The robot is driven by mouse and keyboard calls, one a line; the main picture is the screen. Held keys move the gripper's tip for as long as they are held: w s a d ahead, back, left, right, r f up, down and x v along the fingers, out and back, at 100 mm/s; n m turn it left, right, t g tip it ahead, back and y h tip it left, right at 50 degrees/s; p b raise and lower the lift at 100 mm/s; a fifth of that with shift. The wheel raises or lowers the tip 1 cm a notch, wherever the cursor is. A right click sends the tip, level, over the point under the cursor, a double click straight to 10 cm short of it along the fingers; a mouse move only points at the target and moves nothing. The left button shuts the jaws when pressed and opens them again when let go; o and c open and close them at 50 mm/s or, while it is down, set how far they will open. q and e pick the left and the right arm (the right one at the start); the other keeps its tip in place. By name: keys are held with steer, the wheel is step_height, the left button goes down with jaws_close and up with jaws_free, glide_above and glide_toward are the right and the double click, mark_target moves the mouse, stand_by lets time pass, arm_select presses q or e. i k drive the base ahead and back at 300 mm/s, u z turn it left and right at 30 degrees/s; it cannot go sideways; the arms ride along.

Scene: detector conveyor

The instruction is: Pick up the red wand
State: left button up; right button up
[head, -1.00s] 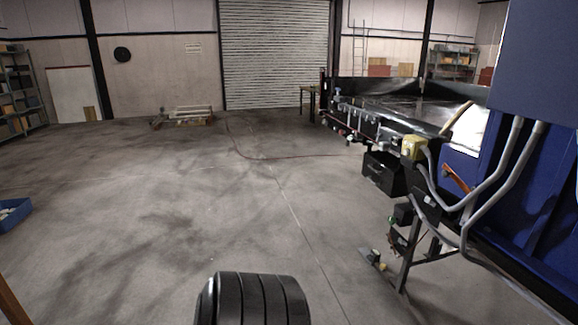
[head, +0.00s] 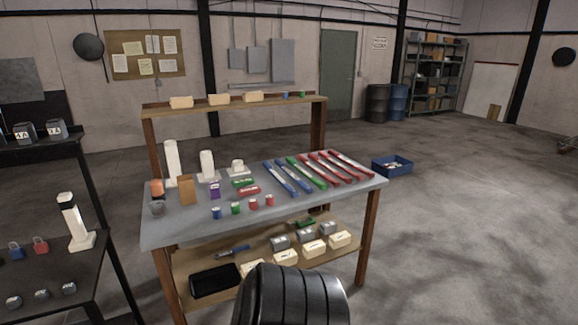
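Several long wands lie side by side on the right half of the grey-topped workbench (head: 165,232). The red wands (head: 330,168) are at the right end of the row, and one red wand (head: 351,165) lies outermost, near the bench's right edge. A green wand (head: 306,172) lies to their left, and blue wands (head: 280,178) lie left of that. All lie slanted across the top. Neither of my grippers shows in the head view.
A dark table (head: 75,262) with a white stand and padlocks is at the left. White posts, small blocks and cylinders cover the bench's left half. A lower shelf (head: 185,262) holds boxes. A blue crate (head: 391,166) is on the floor behind right. Floor at right is clear.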

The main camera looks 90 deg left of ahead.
mark_target(348, 179)
steer(key=u, duration=2.9)
steer(key=k, duration=0.1)
steer(key=z, duration=0.6)
